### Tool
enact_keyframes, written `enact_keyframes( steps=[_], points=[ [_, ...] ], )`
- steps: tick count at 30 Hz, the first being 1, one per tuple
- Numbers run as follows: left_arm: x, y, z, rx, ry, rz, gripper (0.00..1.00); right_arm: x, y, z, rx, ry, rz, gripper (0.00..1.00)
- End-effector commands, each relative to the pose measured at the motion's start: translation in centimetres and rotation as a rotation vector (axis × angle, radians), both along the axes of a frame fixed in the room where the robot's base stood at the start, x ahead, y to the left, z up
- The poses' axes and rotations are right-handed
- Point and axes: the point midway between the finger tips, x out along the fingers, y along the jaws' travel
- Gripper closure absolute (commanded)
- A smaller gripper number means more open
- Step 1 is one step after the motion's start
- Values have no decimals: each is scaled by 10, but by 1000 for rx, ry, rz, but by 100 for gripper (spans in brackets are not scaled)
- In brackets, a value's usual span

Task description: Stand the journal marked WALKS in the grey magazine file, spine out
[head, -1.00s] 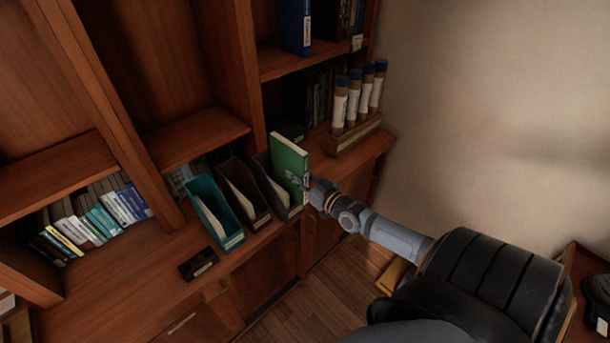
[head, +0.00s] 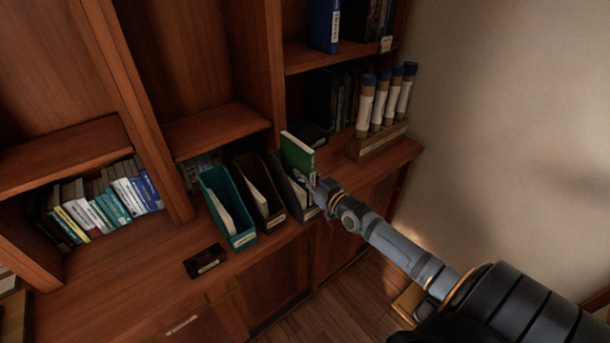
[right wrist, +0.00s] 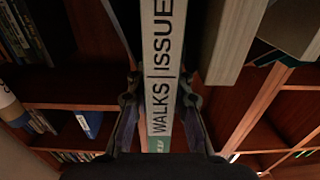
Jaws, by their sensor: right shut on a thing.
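The green journal (head: 298,153) stands roughly upright at the grey magazine file (head: 288,186), the rightmost of three files. Its upper part rises above the file. Its lower part is hidden behind the file's side and my gripper, so I cannot tell how deep it sits. In the right wrist view its pale spine (right wrist: 160,60) reads WALKS and ISSUE and faces my camera. My right gripper (head: 322,187) is shut on the journal, with a finger on each side of the spine in the right wrist view (right wrist: 158,98). My left gripper is not in view.
A brown file (head: 259,194) and a teal file (head: 227,208) stand left of the grey one. A wooden rack (head: 377,143) of blue-capped tubes stands to the right. A small dark box (head: 204,261) lies in front on the ledge. A row of books (head: 107,208) fills the left shelf.

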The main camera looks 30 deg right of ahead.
Motion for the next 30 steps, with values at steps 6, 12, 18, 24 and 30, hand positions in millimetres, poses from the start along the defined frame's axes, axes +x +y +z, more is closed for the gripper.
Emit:
enact_keyframes(
  steps=[6, 12, 18, 24, 30],
  points=[
    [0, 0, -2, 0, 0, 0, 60, 0, 0, -1, 0, -4, 0, 100],
    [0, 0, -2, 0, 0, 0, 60, 0, 0, -1, 0, -4, 0, 70],
    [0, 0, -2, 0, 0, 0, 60, 0, 0, -1, 0, -2, 0, 53],
    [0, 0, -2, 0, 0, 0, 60, 0, -1, -4, 1, 3, -1, 56],
    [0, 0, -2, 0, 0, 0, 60, 0, 0, -3, 1, 2, 0, 61]
  ],
)
